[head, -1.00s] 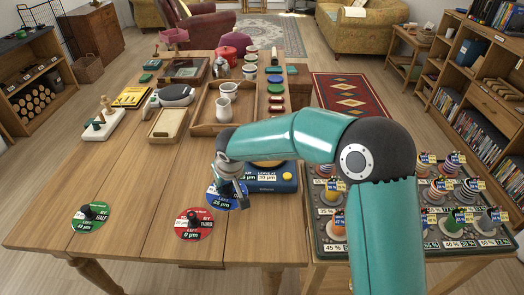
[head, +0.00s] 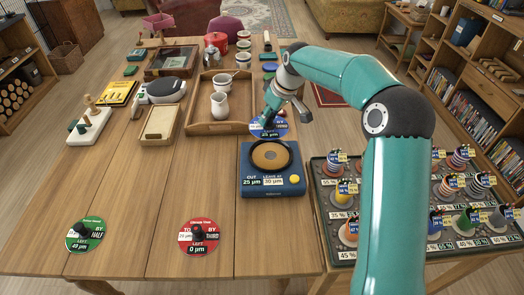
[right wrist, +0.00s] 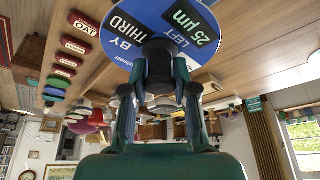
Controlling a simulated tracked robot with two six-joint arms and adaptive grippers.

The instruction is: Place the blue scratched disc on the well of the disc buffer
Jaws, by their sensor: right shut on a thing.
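The blue disc (head: 270,130) has a dark knob and white and dark labels. My right gripper (head: 270,112) is shut on its knob. The right wrist view shows the fingers (right wrist: 160,90) around the dark knob and the disc (right wrist: 205,52) with "BY THIRD", "LEFT" and "25 µm". The disc buffer (head: 250,188) is a blue box with a round dark-rimmed well (head: 270,155), a tan pad, a yellow button and labels "CUT 25 µm" and "LEAVE AT 30 µm". In the head view the disc is just behind the well, near the buffer's back edge; its height is unclear. My left gripper is not in view.
A green disc (head: 85,236) and a red disc (head: 199,237) lie at the table front. A wooden tray (head: 200,128) with white jugs is behind left of the buffer. A dark rack (head: 335,226) of several coloured cones stands right. The table left of the buffer is clear.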

